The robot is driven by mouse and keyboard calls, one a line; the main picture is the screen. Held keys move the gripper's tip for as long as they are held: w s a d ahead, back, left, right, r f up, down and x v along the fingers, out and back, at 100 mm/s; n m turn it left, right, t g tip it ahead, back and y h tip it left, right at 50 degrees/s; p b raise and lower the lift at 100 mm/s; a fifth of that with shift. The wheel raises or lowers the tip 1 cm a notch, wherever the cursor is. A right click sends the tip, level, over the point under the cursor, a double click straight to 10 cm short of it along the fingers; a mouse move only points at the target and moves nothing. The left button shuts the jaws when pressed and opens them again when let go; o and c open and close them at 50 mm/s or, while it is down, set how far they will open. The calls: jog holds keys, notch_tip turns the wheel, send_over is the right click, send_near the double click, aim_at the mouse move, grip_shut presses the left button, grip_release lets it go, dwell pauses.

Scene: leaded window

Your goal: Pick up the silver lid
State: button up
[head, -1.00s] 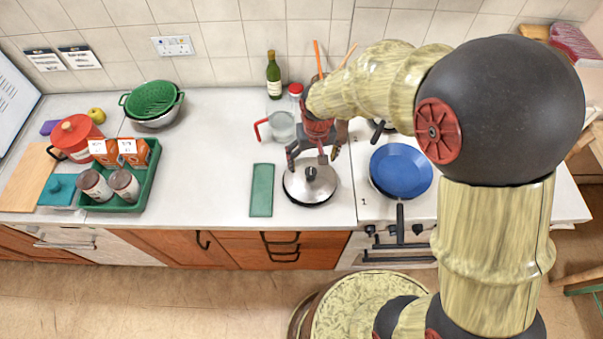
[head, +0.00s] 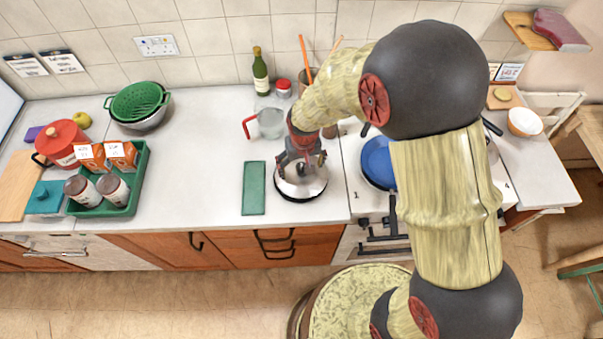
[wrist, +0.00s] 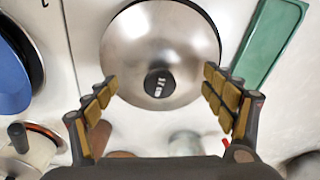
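The silver lid (wrist: 158,45) is a round, shiny metal disc with a black knob (wrist: 159,83) at its middle. In the head view the lid (head: 303,186) lies on the white counter near its front edge, partly hidden by my gripper. My gripper (head: 300,172) is above the lid, pointing down. In the wrist view my gripper (wrist: 164,97) has its two fingers spread wide, one on each side of the knob, with nothing between the pads but the lid below. Whether the fingertips touch the lid cannot be told.
A green flat block (head: 254,188) lies just left of the lid. A blue pan (head: 377,162) sits on the stove to the right. A clear jug with a red handle (head: 270,122), a bottle (head: 260,72) and a utensil pot stand behind.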

jog(key=shift+c, duration=1.2)
